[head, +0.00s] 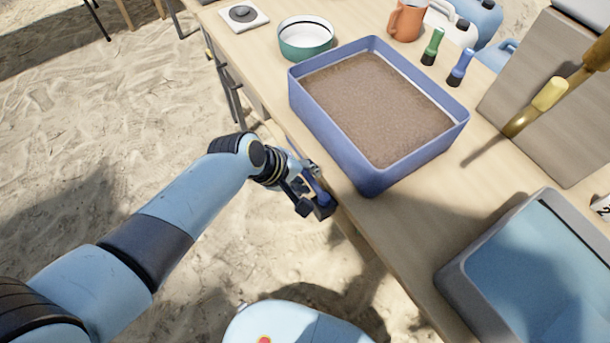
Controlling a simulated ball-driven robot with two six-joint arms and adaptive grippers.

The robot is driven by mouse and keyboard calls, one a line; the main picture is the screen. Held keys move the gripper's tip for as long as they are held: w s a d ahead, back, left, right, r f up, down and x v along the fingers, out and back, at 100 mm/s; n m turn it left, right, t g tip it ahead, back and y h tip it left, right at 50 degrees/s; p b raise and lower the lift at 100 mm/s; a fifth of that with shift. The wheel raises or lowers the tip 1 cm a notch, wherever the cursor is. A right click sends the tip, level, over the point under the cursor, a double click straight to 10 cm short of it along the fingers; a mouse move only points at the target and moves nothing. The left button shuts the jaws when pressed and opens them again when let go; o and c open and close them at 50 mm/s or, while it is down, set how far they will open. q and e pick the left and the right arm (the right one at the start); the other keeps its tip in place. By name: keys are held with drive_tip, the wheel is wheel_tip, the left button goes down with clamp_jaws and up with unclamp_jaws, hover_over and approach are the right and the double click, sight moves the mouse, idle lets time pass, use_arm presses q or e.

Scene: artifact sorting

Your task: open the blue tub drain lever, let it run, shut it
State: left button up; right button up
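The blue tub (345,152) stands on the table near its front edge and is filled with brown, murky contents. My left gripper (314,197) is at the table's front edge, just below the tub's near-left side. A small blue piece (319,190), which looks like the drain lever, shows among its fingers. The fingers and the gripper's body partly hide this piece. I cannot tell whether the fingers are closed on it or only around it. No flow from the tub is visible. My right gripper is not in view.
A green-and-white bowl (305,39), an orange mug (407,20), and green (433,46) and blue (461,67) brushes stand behind the tub. A grey-rimmed blue tray (463,285) is at the lower right. A yellow-handled tool (537,107) is at the right. Sand lies left of the table.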

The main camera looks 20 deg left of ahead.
use_arm(q)
clamp_jaws()
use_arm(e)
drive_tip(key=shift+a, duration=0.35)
